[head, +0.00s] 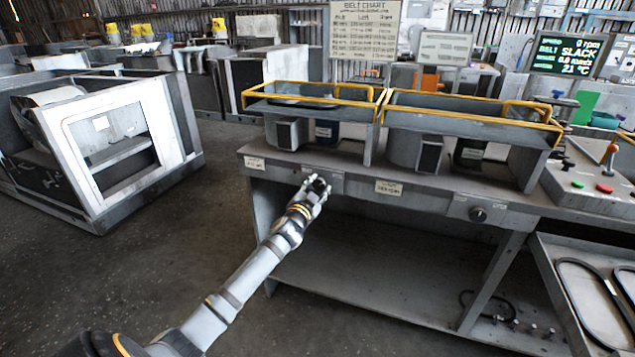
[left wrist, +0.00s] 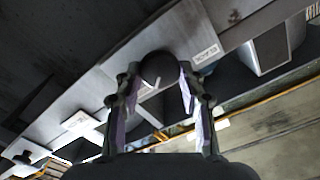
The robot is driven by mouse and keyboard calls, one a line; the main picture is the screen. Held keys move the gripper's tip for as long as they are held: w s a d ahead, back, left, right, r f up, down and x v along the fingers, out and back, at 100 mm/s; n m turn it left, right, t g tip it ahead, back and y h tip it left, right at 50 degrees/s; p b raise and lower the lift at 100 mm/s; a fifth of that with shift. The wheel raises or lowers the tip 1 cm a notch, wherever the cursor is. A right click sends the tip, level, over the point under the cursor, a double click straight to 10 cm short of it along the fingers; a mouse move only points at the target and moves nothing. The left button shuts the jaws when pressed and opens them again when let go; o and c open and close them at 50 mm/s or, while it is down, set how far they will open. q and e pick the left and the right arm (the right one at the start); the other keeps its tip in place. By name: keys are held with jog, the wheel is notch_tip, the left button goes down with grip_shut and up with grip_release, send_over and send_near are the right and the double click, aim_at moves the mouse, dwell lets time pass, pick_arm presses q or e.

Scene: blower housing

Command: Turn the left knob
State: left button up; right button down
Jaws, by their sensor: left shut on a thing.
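The left knob is a dark round knob (left wrist: 158,68) on the bench's front edge. It shows between the two fingers in the left wrist view. In the head view it is hidden behind my left gripper (head: 317,184). My left gripper is shut on the knob, with one finger on each side; the gripper also shows in the left wrist view (left wrist: 157,82). The other knob (head: 478,214) sits on a plate further right on the same front edge. My right gripper is not in view.
The grey bench (head: 420,206) carries two housings under yellow-railed guards (head: 470,112). A control box (head: 590,180) with red and green buttons is at the right. A tray (head: 585,305) with black belts stands at the lower right. Open floor lies left of the bench.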

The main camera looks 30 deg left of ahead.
pick_arm(q)
jog(key=shift+m+p, duration=0.5)
jog(key=shift+m, duration=0.5)
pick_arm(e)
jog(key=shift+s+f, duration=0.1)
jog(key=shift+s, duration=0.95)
pick_arm(q)
jog(key=o, duration=1.2)
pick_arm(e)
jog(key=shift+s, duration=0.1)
pick_arm(q)
jog(key=v, duration=1.2)
jog(key=shift+d, duration=0.15)
